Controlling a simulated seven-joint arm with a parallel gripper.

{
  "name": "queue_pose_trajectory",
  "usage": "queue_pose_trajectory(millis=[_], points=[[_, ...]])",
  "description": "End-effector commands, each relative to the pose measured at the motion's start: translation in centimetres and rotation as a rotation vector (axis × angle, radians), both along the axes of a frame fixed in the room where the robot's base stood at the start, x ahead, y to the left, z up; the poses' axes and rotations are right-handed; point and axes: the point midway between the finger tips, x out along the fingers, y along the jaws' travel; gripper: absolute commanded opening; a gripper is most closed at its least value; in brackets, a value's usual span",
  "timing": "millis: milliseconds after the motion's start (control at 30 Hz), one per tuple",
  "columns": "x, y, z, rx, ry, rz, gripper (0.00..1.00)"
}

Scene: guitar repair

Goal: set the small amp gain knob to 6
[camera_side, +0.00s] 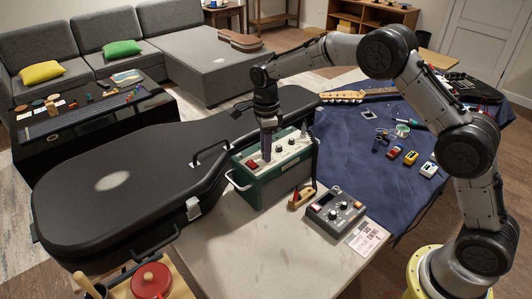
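The small amp (286,178) is a dark green box with a pale control panel on top. It stands on the table beside the guitar case. Several small knobs (291,142) and a red switch (251,163) show on the panel. My gripper (267,158) points straight down at the panel, between the red switch and the visible knobs. Its fingertips are small and dark here. I cannot tell whether they are open or shut, or whether they touch a knob. The gain knob and its number marks cannot be made out.
A large black guitar case (110,190) lies left of the amp. A grey pedal box (335,214), a printed card (367,237) and a red-handled tool (301,197) lie in front and to the right. Small coloured pedals (410,157) sit on the blue cloth (350,150).

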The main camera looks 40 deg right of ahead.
Motion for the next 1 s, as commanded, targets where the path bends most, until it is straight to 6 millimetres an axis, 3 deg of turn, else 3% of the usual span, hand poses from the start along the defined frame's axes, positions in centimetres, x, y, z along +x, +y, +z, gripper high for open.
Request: queue_pose_trajectory(millis=[500, 1000], points=[[0.00, -0.01, 0.03, 0.000, 0.000, 0.642, 0.34], [0.03, 0.00, 0.04, 0.000, -0.001, 0.715, 0.34]])
